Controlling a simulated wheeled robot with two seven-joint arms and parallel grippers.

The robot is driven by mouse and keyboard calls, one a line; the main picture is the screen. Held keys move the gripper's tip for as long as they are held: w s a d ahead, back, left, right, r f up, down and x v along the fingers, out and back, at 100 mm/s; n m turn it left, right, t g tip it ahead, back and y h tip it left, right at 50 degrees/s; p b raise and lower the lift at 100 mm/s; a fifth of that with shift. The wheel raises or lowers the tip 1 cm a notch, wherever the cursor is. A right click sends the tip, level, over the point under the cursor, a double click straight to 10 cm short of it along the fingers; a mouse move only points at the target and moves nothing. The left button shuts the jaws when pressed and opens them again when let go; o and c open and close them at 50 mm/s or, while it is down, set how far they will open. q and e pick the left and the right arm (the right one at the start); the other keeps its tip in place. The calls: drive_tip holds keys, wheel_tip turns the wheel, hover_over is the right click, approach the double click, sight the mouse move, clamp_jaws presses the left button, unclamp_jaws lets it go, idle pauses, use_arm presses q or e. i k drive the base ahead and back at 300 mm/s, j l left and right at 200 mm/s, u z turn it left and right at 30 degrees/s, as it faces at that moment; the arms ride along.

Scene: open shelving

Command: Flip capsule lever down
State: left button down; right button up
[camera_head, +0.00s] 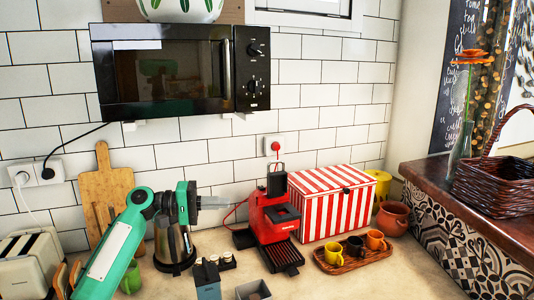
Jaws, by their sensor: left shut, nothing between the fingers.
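The red capsule coffee machine (266,222) stands on the counter against the tiled wall, with a black drip tray at its front. Its dark capsule lever (277,184) stands up above the top of the machine. My left gripper (229,202) comes in from the left on a green and white arm and points right towards the machine. It is shut and empty, a little left of the lever and apart from it. The fingertips are small and hard to make out. My right gripper is not in view.
A red-striped box (331,208) stands close to the machine's right. A wooden tray with small cups (354,247) lies front right. A microwave (165,70) hangs above.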

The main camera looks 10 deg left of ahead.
sight(277, 182)
drive_tip(key=i+j, duration=0.15)
drive_tip(key=i, duration=0.4)
drive_tip(key=i+j, duration=0.2)
drive_tip(key=i, duration=0.4)
